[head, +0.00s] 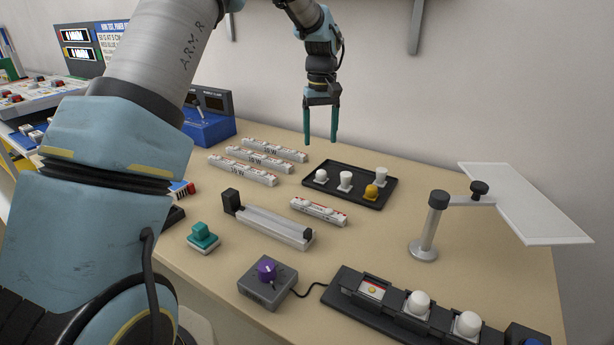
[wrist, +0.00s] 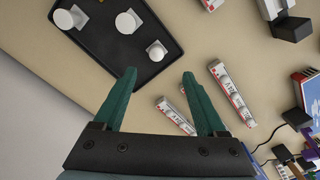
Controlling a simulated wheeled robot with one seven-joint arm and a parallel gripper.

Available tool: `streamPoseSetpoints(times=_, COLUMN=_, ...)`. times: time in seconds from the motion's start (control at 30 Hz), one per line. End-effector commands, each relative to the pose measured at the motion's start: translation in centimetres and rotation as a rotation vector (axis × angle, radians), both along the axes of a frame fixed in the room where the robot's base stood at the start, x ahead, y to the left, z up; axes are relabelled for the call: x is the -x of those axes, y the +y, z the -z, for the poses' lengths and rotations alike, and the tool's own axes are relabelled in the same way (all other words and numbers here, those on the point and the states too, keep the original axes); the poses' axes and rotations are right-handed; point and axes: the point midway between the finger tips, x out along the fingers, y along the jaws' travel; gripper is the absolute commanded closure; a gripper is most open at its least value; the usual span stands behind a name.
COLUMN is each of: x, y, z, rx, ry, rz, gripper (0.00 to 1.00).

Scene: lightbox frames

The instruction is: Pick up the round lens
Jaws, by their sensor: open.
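A black tray (head: 352,203) on the bench holds several small caps, and it also shows in the wrist view (wrist: 160,72). The white cap (head: 345,181) in its front middle looks round from above (wrist: 127,21). A smaller white cap (head: 321,176) is at the left end, also in the wrist view (wrist: 156,51). Another white cap (head: 381,175) stands at the back right, with a yellow one (head: 371,192) before it. I cannot tell surely which is the round lens. My gripper (head: 320,140) is open and empty, pointing down above the tray's back left side; it also shows in the wrist view (wrist: 158,75).
White labelled bars (head: 243,170) lie left of the tray, with another bar (head: 318,210) in front. A post with a clear panel (head: 525,205) stands at right. A black strip (head: 395,312) with white round caps and a purple-knob box (head: 267,284) are at the front.

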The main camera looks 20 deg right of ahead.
Motion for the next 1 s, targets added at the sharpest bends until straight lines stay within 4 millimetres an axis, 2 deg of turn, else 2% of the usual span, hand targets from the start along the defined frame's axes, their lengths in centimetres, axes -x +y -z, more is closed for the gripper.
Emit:
streamPoseSetpoints(times=0.03, x=0.1, y=-1.2, z=0.2, rx=-0.001, ry=0.002, rz=0.001, gripper=0.26)
streamPoseSetpoints(times=0.17, x=0.2, y=-2.1, z=0.8, rx=-0.005, ry=0.007, rz=-0.003, gripper=0.26)
streamPoseSetpoints(times=0.4, x=0.2, y=-2.1, z=4.3, rx=-0.004, ry=0.007, rz=-0.005, gripper=0.26)
streamPoseSetpoints(times=0.67, x=0.2, y=-1.8, z=6.3, rx=-0.004, ry=0.006, rz=-0.004, gripper=0.26)
streamPoseSetpoints(times=1.0, x=0.2, y=-1.2, z=10.6, rx=-0.004, ry=0.005, rz=-0.004, gripper=0.26)
